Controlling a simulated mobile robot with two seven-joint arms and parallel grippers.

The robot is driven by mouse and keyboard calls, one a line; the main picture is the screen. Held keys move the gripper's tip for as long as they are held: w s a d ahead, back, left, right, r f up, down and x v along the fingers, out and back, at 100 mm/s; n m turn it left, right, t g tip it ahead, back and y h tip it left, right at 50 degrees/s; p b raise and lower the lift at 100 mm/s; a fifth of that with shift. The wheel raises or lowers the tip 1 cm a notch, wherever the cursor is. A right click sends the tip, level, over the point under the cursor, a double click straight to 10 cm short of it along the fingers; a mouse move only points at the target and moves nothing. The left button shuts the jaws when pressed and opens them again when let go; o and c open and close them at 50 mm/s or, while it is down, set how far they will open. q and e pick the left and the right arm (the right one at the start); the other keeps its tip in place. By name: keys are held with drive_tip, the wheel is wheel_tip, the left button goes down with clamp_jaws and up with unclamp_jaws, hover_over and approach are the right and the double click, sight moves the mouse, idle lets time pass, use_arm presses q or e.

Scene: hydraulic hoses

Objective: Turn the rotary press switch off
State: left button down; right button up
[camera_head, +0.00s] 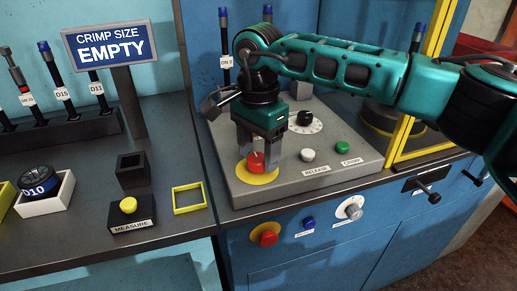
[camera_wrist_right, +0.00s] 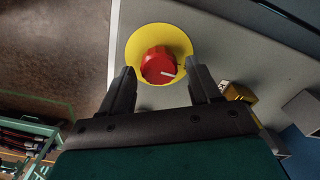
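The rotary press switch is a red knob (camera_head: 257,163) on a yellow disc (camera_head: 258,178), on the sloped top of the grey control panel. The red knob (camera_wrist_right: 155,66) also shows in the right wrist view, with a white pointer line towards the right. My right gripper (camera_head: 260,157) points down over the knob, with its fingers apart. In the wrist view its open fingertips (camera_wrist_right: 163,75) lie on either side of the knob, with visible gaps. Any contact is not seen. My left gripper is not in view.
The panel also has a black dial (camera_head: 305,118), a white button (camera_head: 308,155) and a green button (camera_head: 342,147). A second red knob (camera_head: 267,238) is on the blue front below. A yellow-framed enclosure (camera_head: 397,120) stands right. A crimp-size sign (camera_head: 110,46) stands left.

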sight(259, 157)
drive_tip(key=shift+o, duration=0.4)
drive_tip(key=shift+r, duration=0.1)
use_arm(q)
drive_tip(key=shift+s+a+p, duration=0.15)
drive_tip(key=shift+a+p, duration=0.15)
drive_tip(key=shift+p, duration=0.25)
use_arm(e)
wheel_tip(259, 157, up, 13)
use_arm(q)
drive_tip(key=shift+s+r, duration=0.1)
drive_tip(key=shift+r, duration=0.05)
use_arm(e)
drive_tip(key=shift+s+f, duration=0.1)
drive_tip(key=shift+f, duration=0.1)
